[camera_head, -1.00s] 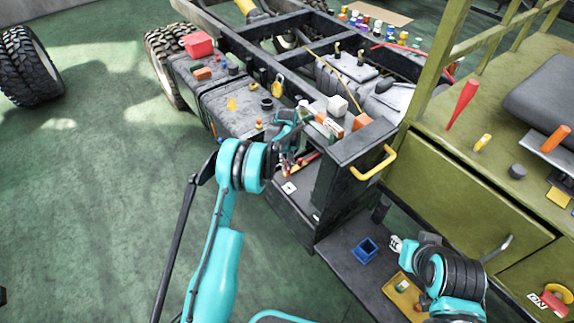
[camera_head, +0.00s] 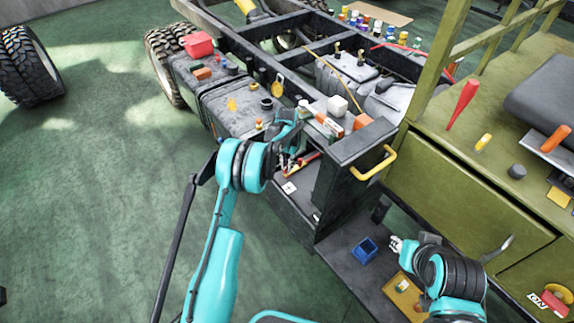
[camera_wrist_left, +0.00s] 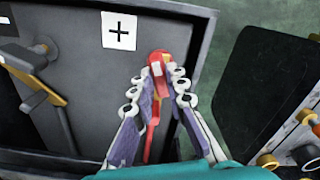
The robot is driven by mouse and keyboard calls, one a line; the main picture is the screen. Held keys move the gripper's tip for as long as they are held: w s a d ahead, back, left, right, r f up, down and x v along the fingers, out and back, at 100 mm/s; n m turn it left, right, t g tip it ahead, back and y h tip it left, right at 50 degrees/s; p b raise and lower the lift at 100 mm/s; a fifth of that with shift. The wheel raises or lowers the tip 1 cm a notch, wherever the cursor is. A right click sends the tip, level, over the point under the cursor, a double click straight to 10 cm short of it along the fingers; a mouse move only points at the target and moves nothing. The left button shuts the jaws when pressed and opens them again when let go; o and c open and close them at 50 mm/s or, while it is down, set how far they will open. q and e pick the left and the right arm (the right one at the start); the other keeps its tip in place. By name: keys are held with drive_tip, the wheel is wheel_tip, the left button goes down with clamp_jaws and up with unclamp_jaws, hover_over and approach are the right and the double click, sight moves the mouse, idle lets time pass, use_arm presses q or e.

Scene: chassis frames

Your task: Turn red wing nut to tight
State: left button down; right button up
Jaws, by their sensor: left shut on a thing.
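A red piece (camera_wrist_left: 158,60), which I take to be the red wing nut, sits between the fingertips of my left gripper (camera_wrist_left: 158,76) in the left wrist view. The gripper is shut on it, with a finger on each side. A long red and orange part runs back between the fingers. In the head view my left gripper (camera_head: 287,164) reaches down into the dark open bay of the chassis, and its own links partly hide the fingertips. My right gripper (camera_head: 396,245) is over the low step at the lower right, away from the nut; its finger opening is unclear.
A white card with a black plus (camera_wrist_left: 119,30) lies beside the nut. A blue box (camera_head: 364,251) and a yellow tray (camera_head: 392,287) stand on the step. A yellow handle (camera_head: 376,164) juts from the dark housing to the right. Small loose parts crowd the chassis top.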

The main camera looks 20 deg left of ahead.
use_arm(q)
drive_tip(key=m, duration=0.4)
drive_tip(key=shift+m, duration=0.4)
drive_tip(key=m, duration=1)
drive_tip(key=shift+m, duration=0.4)
drive_tip(key=m, duration=0.4)
drive_tip(key=shift+m, duration=0.3)
drive_tip(key=c, duration=1.5)
unclamp_jaws()
drive_tip(key=shift+c, duration=0.2)
